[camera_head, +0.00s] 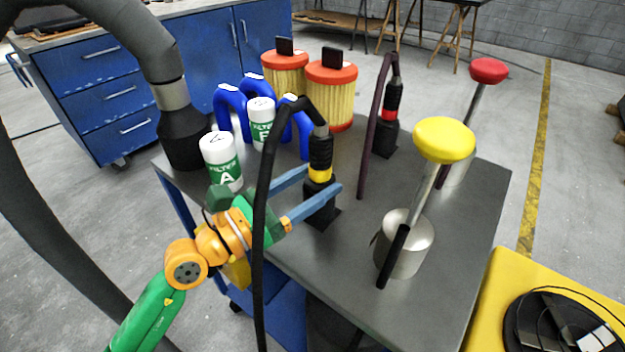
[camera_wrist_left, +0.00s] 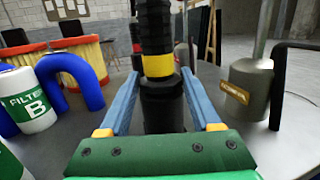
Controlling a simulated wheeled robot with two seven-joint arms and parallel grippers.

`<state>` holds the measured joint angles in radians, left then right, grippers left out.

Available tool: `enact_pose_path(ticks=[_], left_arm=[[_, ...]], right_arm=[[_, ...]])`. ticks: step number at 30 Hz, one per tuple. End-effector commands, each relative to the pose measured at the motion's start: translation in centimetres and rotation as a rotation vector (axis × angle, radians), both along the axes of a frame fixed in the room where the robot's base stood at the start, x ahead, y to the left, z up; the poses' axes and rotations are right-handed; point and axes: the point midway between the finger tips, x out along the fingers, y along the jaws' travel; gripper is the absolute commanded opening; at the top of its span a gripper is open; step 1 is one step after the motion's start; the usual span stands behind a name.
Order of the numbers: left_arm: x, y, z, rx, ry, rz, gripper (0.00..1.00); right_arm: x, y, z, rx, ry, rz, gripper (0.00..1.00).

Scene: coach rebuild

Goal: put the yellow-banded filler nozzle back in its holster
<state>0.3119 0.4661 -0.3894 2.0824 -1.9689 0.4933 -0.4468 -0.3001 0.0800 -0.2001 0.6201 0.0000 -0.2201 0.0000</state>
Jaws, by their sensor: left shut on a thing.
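The yellow-banded filler nozzle (camera_head: 320,152) stands upright, with its black hose looping from its top down toward the front. My left gripper (camera_head: 322,180) is shut on it near the yellow band. In the left wrist view the nozzle (camera_wrist_left: 155,30) rises between the blue fingers of the left gripper (camera_wrist_left: 160,75). The black holster (camera_head: 321,208) is directly below the nozzle on the grey table. The nozzle's lower end is hidden, so I cannot tell how deep it sits in the holster. My right gripper is not in view.
White filters A (camera_head: 221,172) and B (camera_head: 261,135), blue curved hoses (camera_head: 232,98) and red-capped filters (camera_head: 331,105) stand behind and left. A red-banded nozzle (camera_head: 392,100) stands in another holster. A metal can (camera_head: 408,252) with a yellow-knobbed rod is at right.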

Motion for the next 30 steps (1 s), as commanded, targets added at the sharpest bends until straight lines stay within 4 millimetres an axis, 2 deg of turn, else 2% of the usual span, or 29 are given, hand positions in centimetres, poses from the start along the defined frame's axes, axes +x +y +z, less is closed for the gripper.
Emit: enact_pose_path(ticks=[12, 25, 26, 29, 30], left_arm=[[0.0, 0.0, 0.1, -0.002, -0.001, 0.000, 0.00], [0.0, 0.0, -1.0, -0.001, 0.000, 0.000, 0.00], [0.0, 0.0, -1.0, -0.001, 0.001, 0.000, 0.67], [0.0, 0.0, -1.0, 0.000, 0.002, 0.000, 0.94], [0.0, 0.0, -1.0, 0.000, 0.003, 0.000, 0.99]], right_arm=[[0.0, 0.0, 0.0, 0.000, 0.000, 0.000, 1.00], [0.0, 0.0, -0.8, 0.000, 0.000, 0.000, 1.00], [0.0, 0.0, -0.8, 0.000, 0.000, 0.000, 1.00], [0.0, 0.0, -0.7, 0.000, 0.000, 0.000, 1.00], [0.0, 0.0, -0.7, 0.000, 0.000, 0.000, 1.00]])
